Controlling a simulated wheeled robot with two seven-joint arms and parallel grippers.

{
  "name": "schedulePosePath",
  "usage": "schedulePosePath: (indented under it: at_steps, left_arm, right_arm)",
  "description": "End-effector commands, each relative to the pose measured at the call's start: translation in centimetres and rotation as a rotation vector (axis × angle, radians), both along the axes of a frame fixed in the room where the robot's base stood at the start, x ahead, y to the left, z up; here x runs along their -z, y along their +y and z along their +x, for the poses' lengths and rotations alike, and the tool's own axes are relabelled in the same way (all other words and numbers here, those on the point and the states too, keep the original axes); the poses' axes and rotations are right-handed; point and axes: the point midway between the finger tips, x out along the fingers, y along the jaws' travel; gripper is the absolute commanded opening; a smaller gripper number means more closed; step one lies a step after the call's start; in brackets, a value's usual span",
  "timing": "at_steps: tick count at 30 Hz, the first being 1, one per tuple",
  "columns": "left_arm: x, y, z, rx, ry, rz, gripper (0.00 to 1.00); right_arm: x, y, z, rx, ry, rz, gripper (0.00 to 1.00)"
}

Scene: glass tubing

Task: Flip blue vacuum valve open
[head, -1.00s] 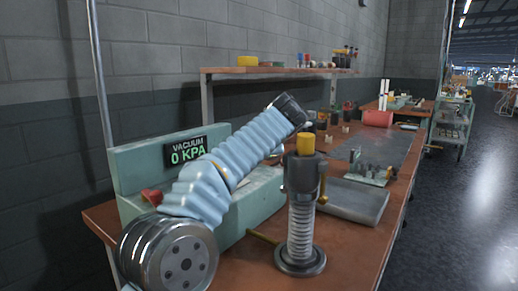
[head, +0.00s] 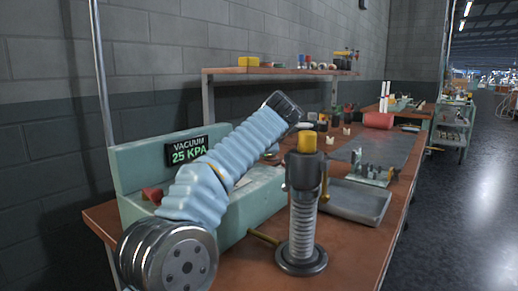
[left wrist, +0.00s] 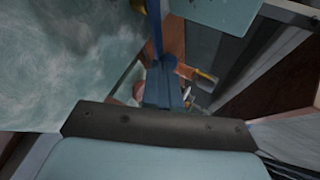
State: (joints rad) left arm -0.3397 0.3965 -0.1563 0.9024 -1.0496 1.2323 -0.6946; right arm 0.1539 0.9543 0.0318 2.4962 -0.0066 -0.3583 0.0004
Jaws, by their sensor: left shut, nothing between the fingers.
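The teal vacuum unit (head: 130,162) stands on the bench. Its display (head: 187,150) reads 25 KPA. My left arm, in a pale blue ribbed sleeve, crosses in front of the unit in the head view and hides part of it. My left gripper does not show clearly there. In the left wrist view my left gripper (left wrist: 164,84) is shut and empty. A narrow blue strip (left wrist: 155,30), possibly the blue valve handle, lies just beyond its fingertips; I cannot tell whether they touch. The blue valve is not visible in the head view. My right gripper is out of view.
A ribbed metal column (head: 302,225) with a yellow top stands at the bench front, joined to the unit by a brass pipe (head: 263,237). A grey tray (head: 350,203) lies behind it. A shelf (head: 270,72) runs along the wall. The floor at right is clear.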

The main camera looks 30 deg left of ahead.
Motion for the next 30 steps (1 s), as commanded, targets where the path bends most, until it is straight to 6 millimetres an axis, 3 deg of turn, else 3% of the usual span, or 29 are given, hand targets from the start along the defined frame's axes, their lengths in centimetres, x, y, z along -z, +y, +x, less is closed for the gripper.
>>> schedulePosePath:
  at_steps: [11, 24, 30]
  left_arm:
    - [-0.7, -0.8, -0.6, 0.003, -0.003, 0.000, 0.00]
    - [-5.9, -6.3, -6.3, 0.004, -0.002, 0.000, 0.00]
    - [-7.2, -7.8, -7.9, 0.002, -0.001, 0.001, 0.00]
  right_arm:
    - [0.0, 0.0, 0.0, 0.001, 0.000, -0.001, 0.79]
    - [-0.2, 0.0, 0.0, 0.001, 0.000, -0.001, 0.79]
    - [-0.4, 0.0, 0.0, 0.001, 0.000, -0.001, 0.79]
